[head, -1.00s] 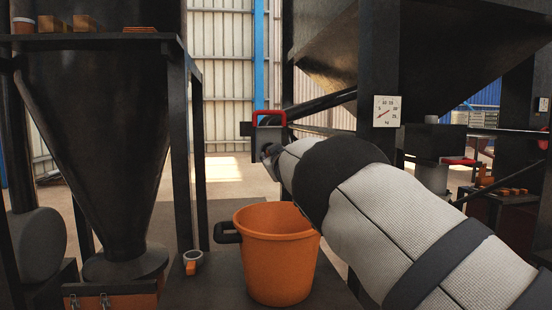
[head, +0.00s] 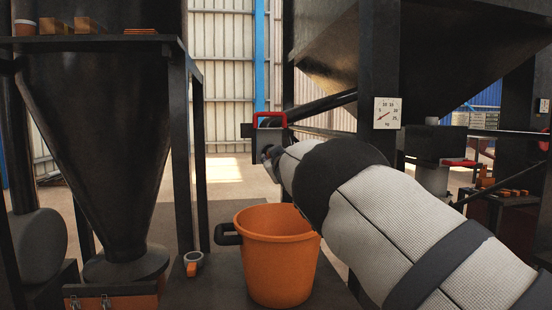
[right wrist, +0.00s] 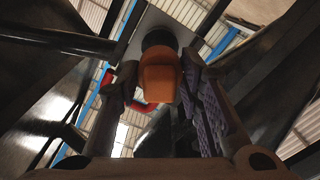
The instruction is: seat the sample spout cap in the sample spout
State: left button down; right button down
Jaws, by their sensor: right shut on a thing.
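The orange sample spout cap (right wrist: 160,80) is between the fingers of my right gripper (right wrist: 158,92) in the right wrist view. The gripper is shut on it. A dark round end (right wrist: 158,39), which looks like the sample spout, is directly behind the cap along its line. I cannot tell whether the cap touches it or sits in it. In the head view, my right arm reaches in from the right and hides most of the gripper and the cap. The wrist end is just below a dark block with a red handle (head: 270,116). My left gripper is out of view.
An orange bucket (head: 277,262) stands below my right wrist. A small grey ring with an orange part (head: 193,264) lies left of it. A dark post with a dial (head: 387,113) stands behind the arm. A dark hopper (head: 95,130) stands at the left.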

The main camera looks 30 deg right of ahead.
jog(key=shift+x, duration=0.95)
jog(key=shift+w+d+b, duration=0.25)
jog(key=shift+w+b, duration=0.25)
jog(key=shift+w, duration=0.05)
jog(key=c, duration=1)
grip_release()
jog(key=shift+c, duration=0.2)
jog(key=shift+s, duration=0.1)
jog(key=v, duration=1.2)
